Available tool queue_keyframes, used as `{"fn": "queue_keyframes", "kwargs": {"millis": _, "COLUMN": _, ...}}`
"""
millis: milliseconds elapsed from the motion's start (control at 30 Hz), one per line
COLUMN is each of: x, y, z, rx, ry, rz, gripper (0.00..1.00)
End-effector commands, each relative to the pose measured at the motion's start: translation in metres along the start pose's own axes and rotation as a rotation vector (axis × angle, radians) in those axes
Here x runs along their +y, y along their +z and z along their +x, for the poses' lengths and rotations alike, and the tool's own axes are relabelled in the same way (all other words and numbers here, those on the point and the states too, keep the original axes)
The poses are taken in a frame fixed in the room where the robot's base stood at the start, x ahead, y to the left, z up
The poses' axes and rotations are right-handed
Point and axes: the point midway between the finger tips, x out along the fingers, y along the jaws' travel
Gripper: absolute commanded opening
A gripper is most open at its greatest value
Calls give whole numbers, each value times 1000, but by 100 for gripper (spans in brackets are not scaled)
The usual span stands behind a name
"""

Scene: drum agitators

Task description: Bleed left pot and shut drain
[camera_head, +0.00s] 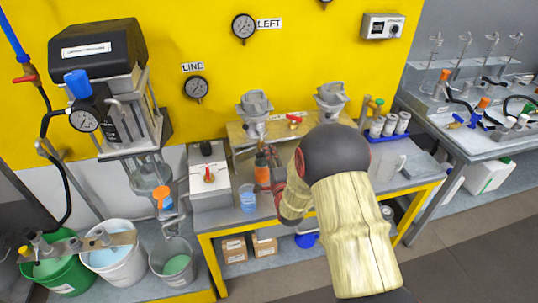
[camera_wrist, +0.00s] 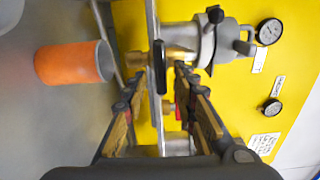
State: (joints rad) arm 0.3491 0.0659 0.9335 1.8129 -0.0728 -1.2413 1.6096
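The left pot (camera_head: 255,105) is a grey metal vessel with a clamped lid, on the bench against the yellow wall. A similar grey pot (camera_head: 331,98) stands to its right. The wrist view, turned sideways, shows a grey pot (camera_wrist: 208,44) with a brass fitting (camera_wrist: 180,58) and an upright black lever (camera_wrist: 157,67). My gripper (camera_wrist: 154,84) is open, the lever showing between its fingers near the tips; I cannot tell whether they touch it.
An orange cylinder (camera_wrist: 75,62) is close to the left finger. A red handle (camera_head: 294,121) lies between the pots. A grey box with a red knob (camera_head: 209,174) and a blue beaker (camera_head: 247,198) stand left of my arm.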

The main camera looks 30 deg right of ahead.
Motion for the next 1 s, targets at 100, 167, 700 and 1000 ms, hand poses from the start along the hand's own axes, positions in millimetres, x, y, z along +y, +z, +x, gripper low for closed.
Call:
{"fn": "queue_keyframes", "kwargs": {"millis": 100, "x": 0, "y": 0, "z": -18, "rx": 1, "ry": 0, "rz": 0, "gripper": 28}}
{"fn": "queue_keyframes", "kwargs": {"millis": 167, "x": -1, "y": 0, "z": -29, "rx": 1, "ry": 0, "rz": 0, "gripper": 28}}
{"fn": "queue_keyframes", "kwargs": {"millis": 700, "x": 0, "y": 0, "z": -111, "rx": 1, "ry": -1, "rz": 0, "gripper": 28}}
{"fn": "queue_keyframes", "kwargs": {"millis": 1000, "x": 0, "y": 0, "z": -114, "rx": 1, "ry": -1, "rz": 0, "gripper": 28}}
